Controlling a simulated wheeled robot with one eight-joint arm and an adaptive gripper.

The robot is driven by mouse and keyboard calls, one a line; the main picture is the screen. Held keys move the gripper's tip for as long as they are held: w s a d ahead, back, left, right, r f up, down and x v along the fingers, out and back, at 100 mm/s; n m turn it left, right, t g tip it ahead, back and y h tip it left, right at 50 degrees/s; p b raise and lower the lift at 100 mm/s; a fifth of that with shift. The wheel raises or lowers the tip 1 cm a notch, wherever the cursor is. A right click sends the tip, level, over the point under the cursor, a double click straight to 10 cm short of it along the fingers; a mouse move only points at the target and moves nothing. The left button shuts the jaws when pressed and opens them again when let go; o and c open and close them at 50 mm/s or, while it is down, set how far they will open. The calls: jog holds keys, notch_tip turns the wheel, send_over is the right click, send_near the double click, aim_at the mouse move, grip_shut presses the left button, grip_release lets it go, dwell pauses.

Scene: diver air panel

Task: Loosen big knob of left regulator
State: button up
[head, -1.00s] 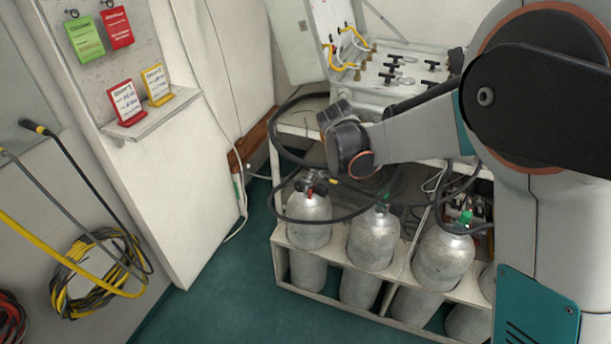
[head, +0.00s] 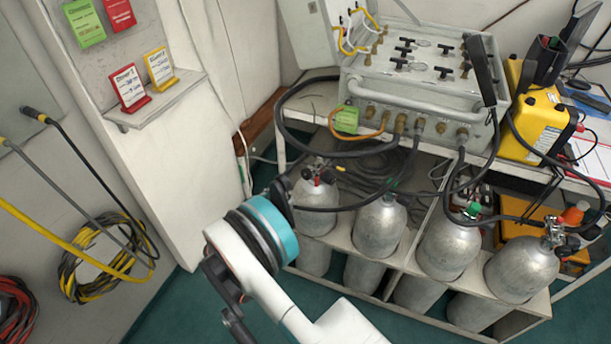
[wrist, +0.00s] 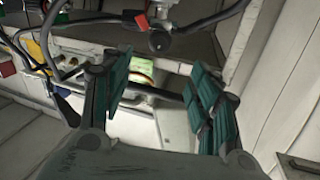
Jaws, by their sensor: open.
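The left regulator (head: 318,172) sits on top of the leftmost grey cylinder (head: 316,212) in the head view, with a red part and dark knobs. In the wrist view a regulator (wrist: 165,18) shows at the top, with a round dark knob (wrist: 160,41) facing me and a small red knob (wrist: 142,20) beside it. My gripper (wrist: 158,66) is open and empty, its teal-padded fingers spread left and right below the dark knob, not touching it. In the head view my wrist hides most of the gripper, just left of the leftmost cylinder.
Several more cylinders (head: 379,228) stand in the white rack (head: 400,275) to the right. Black hoses loop close above the left regulator. The air panel (head: 425,95) and a yellow case (head: 537,115) stand on the shelf above. Green floor is open left of the rack.

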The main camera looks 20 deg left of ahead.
aim_at(305, 176)
jog(key=b+x, duration=0.3)
jog(key=x, duration=1)
jog(key=shift+w+d, duration=0.1)
jog(key=shift+w, duration=0.05)
jog(key=shift+c, duration=0.2)
jog(key=c, duration=1)
